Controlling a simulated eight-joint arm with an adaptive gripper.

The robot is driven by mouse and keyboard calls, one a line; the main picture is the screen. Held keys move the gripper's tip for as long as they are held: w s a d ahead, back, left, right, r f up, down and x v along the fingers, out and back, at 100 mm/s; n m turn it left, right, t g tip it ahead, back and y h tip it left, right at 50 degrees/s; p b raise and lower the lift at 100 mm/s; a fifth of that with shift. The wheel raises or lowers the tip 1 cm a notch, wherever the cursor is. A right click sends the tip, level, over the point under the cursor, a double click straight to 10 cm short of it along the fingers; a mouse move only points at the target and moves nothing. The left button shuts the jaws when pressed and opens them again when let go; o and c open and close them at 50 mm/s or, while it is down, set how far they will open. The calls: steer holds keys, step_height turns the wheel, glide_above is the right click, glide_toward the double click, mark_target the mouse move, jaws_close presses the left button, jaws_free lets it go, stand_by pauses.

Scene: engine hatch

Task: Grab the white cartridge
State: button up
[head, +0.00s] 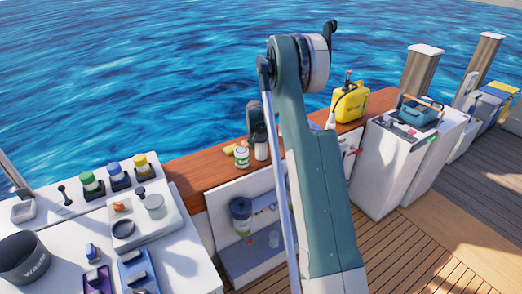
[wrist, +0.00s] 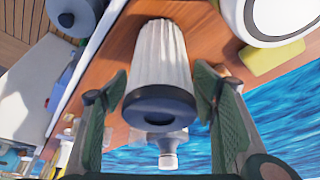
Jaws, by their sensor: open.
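The white cartridge (wrist: 160,50) is a ribbed, tapering cylinder with a dark round end piece, in the middle of the wrist view. My gripper (wrist: 160,72) is open, with one green-padded finger on each side of the cartridge. Gaps show between the fingers and its sides, so it is not clasped. In the head view, a small white cylinder (head: 261,151) beneath the dark end of my arm appears to be the cartridge; my arm hides part of that area.
A white can with a green label (head: 242,157) and a yellow sponge (wrist: 272,58) are close by on the wooden ledge (head: 205,178). A small pale bottle (wrist: 168,150) shows past the cartridge. A yellow jug (head: 350,103) stands farther right. Water lies beyond the ledge.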

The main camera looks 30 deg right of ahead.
steer(key=shift+f, duration=0.15)
steer(key=shift+c, duration=0.6)
steer(key=c, duration=0.9)
